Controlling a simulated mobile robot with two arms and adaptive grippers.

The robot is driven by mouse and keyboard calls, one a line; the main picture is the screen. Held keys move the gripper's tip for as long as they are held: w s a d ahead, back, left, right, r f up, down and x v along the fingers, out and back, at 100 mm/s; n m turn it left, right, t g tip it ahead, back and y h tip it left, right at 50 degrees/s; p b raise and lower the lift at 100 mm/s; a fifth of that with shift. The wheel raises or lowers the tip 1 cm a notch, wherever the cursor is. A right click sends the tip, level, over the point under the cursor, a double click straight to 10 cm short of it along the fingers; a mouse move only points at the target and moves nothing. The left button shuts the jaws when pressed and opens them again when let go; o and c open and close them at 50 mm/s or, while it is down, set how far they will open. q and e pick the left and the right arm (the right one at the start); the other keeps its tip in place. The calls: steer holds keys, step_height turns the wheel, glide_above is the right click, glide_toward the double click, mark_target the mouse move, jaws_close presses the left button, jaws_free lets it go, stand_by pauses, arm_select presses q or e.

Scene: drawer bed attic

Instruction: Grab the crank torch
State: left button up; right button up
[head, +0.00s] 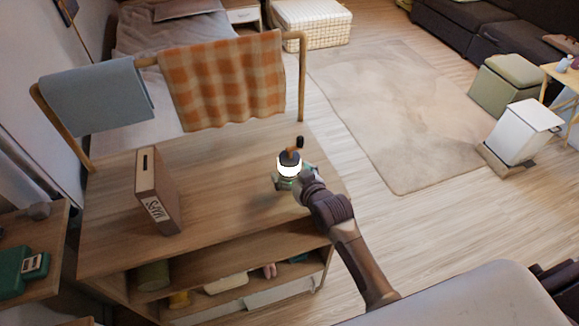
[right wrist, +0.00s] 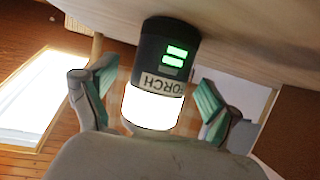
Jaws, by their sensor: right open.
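The crank torch (head: 289,164) stands on the wooden shelf top in the head view, near its right end. It has a dark top with a crank, a glowing white band and a label. In the right wrist view the torch (right wrist: 160,80) lies between my open right fingers, with green lights and the letters "ORCH" on it. My right gripper (head: 289,182) is at the torch in the head view, its fingers partly hidden. In the right wrist view my right gripper (right wrist: 152,108) has one finger on each side of the torch, with visible gaps. My left gripper is not in view.
A brown "MAPS" box (head: 158,192) stands on the shelf top (head: 230,215) to the left. A rail behind carries a grey cloth (head: 97,97) and an orange checked cloth (head: 225,80). The shelf top between box and torch is clear. A rug (head: 400,110) lies beyond.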

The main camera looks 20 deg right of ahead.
steer(key=shift+x, duration=0.9)
steer(key=shift+s, duration=0.1)
steer(key=shift+c, duration=0.4)
steer(key=c, duration=1.1)
steer(key=shift+c, duration=0.9)
